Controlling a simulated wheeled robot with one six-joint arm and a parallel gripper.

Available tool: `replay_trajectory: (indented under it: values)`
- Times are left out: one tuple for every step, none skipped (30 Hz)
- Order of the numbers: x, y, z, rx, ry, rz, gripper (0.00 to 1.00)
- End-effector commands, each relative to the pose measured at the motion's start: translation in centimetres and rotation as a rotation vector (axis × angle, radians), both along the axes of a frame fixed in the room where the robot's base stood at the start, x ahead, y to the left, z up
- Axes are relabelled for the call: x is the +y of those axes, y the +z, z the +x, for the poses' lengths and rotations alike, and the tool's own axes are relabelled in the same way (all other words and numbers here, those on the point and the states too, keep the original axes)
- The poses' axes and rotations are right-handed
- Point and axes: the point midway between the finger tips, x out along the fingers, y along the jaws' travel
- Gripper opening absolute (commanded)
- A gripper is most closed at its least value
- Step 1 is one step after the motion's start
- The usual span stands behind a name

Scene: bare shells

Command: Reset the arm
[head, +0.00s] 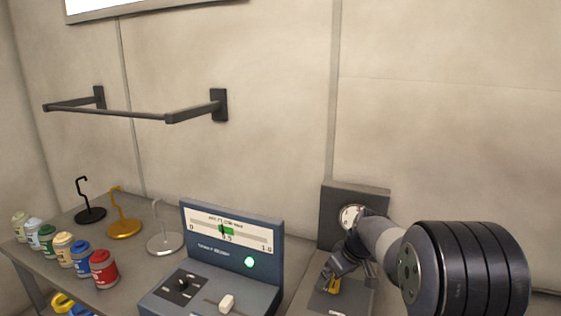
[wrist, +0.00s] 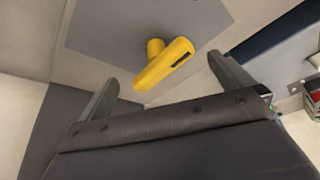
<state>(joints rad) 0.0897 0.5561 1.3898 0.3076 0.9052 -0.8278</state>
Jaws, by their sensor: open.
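My gripper (head: 347,270) is at the right of the head view, low over a grey panel beside the blue console. In the wrist view my gripper (wrist: 160,90) is open, with its two fingers wide apart. A yellow handle (wrist: 165,65) on a short round stem lies between and beyond the fingertips, and neither finger visibly touches it. The yellow handle (head: 332,285) also shows partly in the head view, with my gripper covering some of it. The grey plate (wrist: 110,28) behind the handle is plain.
A blue console (head: 265,262) with a gauge, a green light, a knob and a white slider stands left of my arm. Several coloured jars (head: 103,268) and three hook stands (head: 124,228) are at the left. A dark rail (head: 130,113) juts from the wall above.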

Motion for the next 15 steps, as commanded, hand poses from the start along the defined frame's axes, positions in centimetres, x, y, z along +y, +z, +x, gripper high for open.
replay_trajectory:
  values:
    - [0.11, 0.24, -0.06, 0.001, -0.029, 0.000, 1.00]
    - [0.13, 0.23, -0.08, 0.001, -0.048, 0.000, 1.00]
    - [0.13, 0.24, -0.08, 0.001, -0.075, -0.001, 1.00]
    - [0.14, 0.25, -0.08, 0.001, -0.094, 0.000, 1.00]
    - [0.13, 0.25, -0.07, 0.000, -0.114, 0.000, 1.00]
    - [0.14, 0.24, -0.08, 0.001, -0.139, 0.000, 1.00]
    - [0.14, 0.22, -0.11, 0.002, -0.157, -0.001, 1.00]
    - [0.16, 0.22, -0.11, 0.001, -0.176, 0.000, 1.00]
    - [0.20, 0.23, -0.10, 0.000, -0.200, 0.001, 1.00]
    - [0.20, 0.21, -0.11, 0.002, -0.217, -0.001, 1.00]
    - [0.22, 0.21, -0.10, 0.002, -0.235, -0.001, 1.00]
    - [0.24, 0.22, -0.09, 0.001, -0.259, 0.000, 1.00]
    - [0.24, 0.20, -0.10, 0.001, -0.275, 0.000, 1.00]
    - [0.24, 0.18, -0.13, 0.001, -0.292, -0.001, 1.00]
    - [0.24, 0.14, -0.13, 0.002, -0.315, -0.001, 1.00]
